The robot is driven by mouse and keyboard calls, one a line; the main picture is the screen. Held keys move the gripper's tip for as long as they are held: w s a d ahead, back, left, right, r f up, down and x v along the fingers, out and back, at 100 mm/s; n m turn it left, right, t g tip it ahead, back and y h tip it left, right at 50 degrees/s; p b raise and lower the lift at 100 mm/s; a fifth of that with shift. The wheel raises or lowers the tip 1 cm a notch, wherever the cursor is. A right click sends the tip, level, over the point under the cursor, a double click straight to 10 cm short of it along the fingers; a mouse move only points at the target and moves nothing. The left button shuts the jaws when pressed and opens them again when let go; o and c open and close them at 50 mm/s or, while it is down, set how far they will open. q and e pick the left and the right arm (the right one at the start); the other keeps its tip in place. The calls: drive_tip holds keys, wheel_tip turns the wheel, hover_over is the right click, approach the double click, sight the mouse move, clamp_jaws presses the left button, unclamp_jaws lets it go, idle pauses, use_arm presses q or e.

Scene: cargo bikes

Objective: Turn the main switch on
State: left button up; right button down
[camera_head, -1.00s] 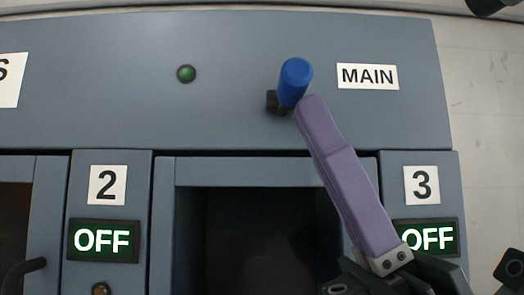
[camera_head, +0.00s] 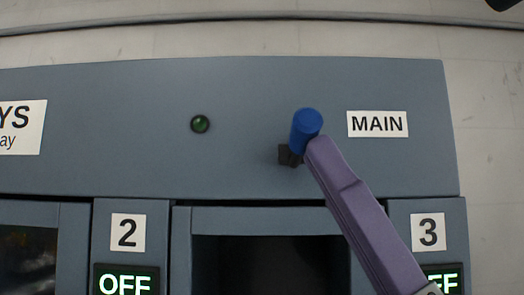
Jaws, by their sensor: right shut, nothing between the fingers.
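The main switch (camera_head: 305,128) is a blue cylindrical handle on a dark base, on the grey panel (camera_head: 252,95) left of the "MAIN" label (camera_head: 377,124). The handle leans up and slightly right in the view. My right gripper (camera_head: 318,146), with long purple fingers, is shut with nothing between the fingers. Its tip is at the lower right side of the blue handle and looks to touch it, though a small gap cannot be ruled out. A green indicator lamp (camera_head: 200,124) sits left of the switch and looks dark. My left gripper is out of view.
Below the panel are bays labelled 2 (camera_head: 128,233) and 3 (camera_head: 428,232), with displays; the one under 2 reads "OFF" (camera_head: 126,282). A dark open recess (camera_head: 270,262) lies between them. Pale floor shows beyond the panel's far and right edges.

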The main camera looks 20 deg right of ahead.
use_arm(q)
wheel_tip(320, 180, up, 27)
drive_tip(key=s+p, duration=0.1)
drive_tip(key=p, duration=2.4)
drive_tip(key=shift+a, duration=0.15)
use_arm(e)
wheel_tip(320, 180, up, 10)
drive_tip(key=w+m+h, duration=0.1)
drive_tip(key=m+h, duration=1.5)
drive_tip(key=shift+w+d+g+h, duration=0.25)
drive_tip(key=shift+w+g+h, duration=0.1)
drive_tip(key=shift+g+h, duration=0.05)
